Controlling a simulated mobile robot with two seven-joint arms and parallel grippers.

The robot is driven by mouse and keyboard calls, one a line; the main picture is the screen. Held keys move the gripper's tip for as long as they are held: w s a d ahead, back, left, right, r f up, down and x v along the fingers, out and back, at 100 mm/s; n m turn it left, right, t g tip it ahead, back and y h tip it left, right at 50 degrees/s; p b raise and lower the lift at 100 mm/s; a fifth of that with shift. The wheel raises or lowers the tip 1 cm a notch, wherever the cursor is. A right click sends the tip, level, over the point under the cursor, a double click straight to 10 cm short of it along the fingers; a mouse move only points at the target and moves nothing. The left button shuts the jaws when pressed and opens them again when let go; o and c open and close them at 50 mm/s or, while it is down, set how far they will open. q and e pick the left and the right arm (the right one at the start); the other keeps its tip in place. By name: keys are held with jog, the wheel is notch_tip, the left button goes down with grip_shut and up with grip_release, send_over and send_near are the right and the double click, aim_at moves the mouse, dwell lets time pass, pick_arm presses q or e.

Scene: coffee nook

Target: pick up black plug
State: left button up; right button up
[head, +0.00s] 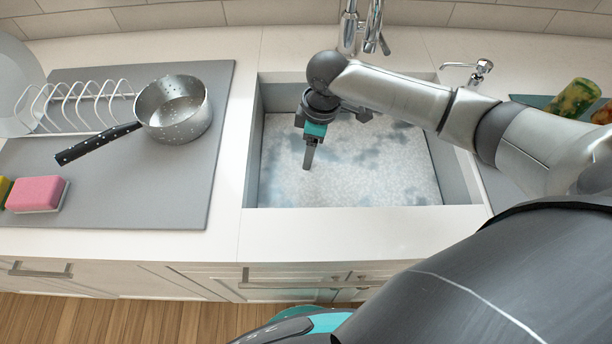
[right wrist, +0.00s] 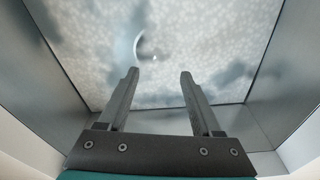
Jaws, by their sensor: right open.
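My right gripper (head: 308,165) hangs over the foam-covered sink (head: 247,165), pointing down into it. In the right wrist view my right gripper (right wrist: 160,74) is open, with its two fingers apart and nothing between them. Ahead of the fingertips, a small dark shape with a pale curved edge (right wrist: 147,46) shows through the foam. It may be the black plug, but foam hides most of it and I cannot tell. No plug can be made out in the head view. My left gripper is not in view.
The sink walls surround my right gripper. A faucet (head: 349,28) stands behind the sink. On the left, a grey mat (head: 150,205) holds a metal pan (head: 175,122), a white rack (head: 75,105) and a pink sponge (head: 37,194). A green-yellow object (head: 573,98) lies at the right.

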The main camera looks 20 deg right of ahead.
aim_at(306, 173)
jog(key=f, duration=0.2)
jog(key=f+b, duration=0.1)
jog(key=f, duration=0.2)
jog(key=f+b, duration=0.1)
jog(key=f, duration=0.2)
jog(key=shift+w+a, duration=0.25)
jog(key=shift+a, duration=0.1)
jog(key=shift+r, duration=0.1)
grip_shut()
